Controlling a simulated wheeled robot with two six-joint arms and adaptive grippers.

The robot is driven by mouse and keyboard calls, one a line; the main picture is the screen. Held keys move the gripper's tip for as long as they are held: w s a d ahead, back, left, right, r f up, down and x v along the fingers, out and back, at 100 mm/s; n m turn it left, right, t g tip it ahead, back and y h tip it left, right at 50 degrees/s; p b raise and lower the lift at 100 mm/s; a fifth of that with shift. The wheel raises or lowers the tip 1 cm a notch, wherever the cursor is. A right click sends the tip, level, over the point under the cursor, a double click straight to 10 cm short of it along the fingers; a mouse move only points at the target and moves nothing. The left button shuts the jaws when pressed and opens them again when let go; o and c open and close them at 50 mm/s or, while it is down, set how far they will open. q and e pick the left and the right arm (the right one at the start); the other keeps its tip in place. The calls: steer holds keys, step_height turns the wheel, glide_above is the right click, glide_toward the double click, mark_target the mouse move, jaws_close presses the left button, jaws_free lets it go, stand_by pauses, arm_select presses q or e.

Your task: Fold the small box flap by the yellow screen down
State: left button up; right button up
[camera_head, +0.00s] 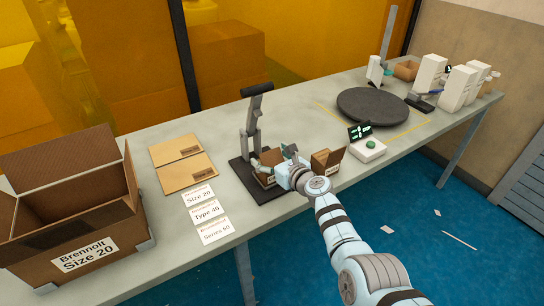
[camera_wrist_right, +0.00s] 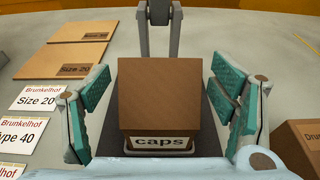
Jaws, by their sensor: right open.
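A small brown box (camera_head: 266,181) stands on the black base of a lever press (camera_head: 249,135). In the right wrist view the box (camera_wrist_right: 160,95) shows a plain brown panel above a white "caps" label. I cannot tell clearly which flap is up or down. My right gripper (camera_head: 278,157) is over the box, its green-padded fingers open on either side of it in the wrist view (camera_wrist_right: 160,108), with gaps between. The yellow screen (camera_head: 130,60) is the see-through wall behind the table. My left gripper is not in view.
A second small box (camera_head: 322,162) with a raised flap stands right of the press, beside a scale (camera_head: 367,149). A large open carton (camera_head: 70,215), flat cardboard pieces (camera_head: 185,172) and labels (camera_head: 206,214) lie left. A dark turntable (camera_head: 372,104) and white bottles are farther right.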

mark_target(272, 156)
step_height(272, 156, up, 10)
stand_by(0.3)
